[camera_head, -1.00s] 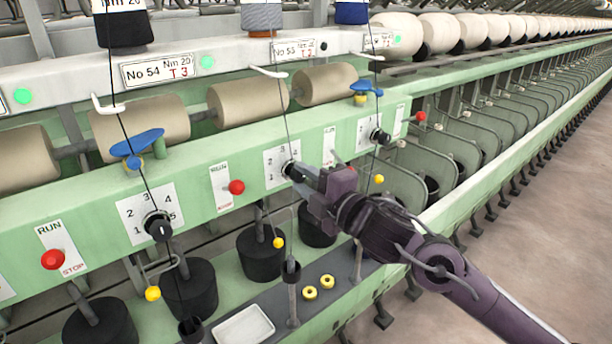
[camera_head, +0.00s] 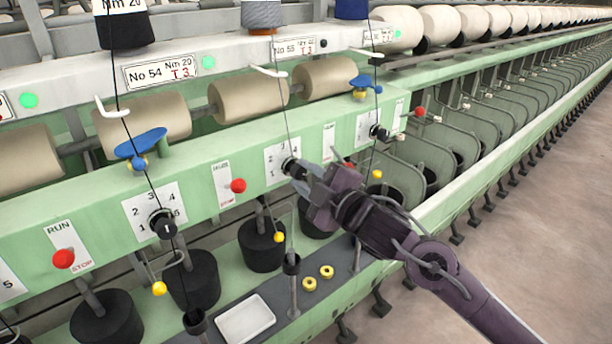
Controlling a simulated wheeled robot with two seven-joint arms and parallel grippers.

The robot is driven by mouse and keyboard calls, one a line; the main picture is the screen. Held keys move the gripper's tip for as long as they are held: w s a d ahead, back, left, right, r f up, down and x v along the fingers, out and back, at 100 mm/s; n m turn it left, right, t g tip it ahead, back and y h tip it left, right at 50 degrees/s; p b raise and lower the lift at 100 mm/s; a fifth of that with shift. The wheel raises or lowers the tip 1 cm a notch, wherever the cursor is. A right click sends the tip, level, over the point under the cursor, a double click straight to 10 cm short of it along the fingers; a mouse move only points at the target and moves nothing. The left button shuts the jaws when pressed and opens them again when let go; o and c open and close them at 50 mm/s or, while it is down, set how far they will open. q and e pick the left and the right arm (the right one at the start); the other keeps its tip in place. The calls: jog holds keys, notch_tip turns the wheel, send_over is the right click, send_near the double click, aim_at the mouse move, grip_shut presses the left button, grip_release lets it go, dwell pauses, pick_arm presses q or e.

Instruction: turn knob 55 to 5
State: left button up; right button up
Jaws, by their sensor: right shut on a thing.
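Knob 55 (camera_head: 290,165) is a small black knob on a white number plate (camera_head: 279,152), on the green rail below the label No 55 (camera_head: 290,48). My right gripper (camera_head: 304,177) reaches it from the lower right, and its fingertips are shut on the knob. The fingers hide the right part of the plate, so the number the knob points at cannot be read. My left gripper is not in view.
Knob 54 (camera_head: 162,224) sits to the left on its own plate. A red stop button (camera_head: 238,186) lies between the two knobs. Another knob (camera_head: 378,132) is further right. A thread (camera_head: 287,115) runs down close to knob 55. The floor at right is clear.

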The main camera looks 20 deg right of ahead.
jog(key=o, duration=1)
jog(key=shift+s+d+f+b, duration=0.2)
jog(key=shift+s+b, duration=0.1)
jog(key=shift+s, duration=0.15)
jog(key=shift+b+v, duration=1)
jog(key=shift+v, duration=2.4)
jog(key=shift+r, duration=0.25)
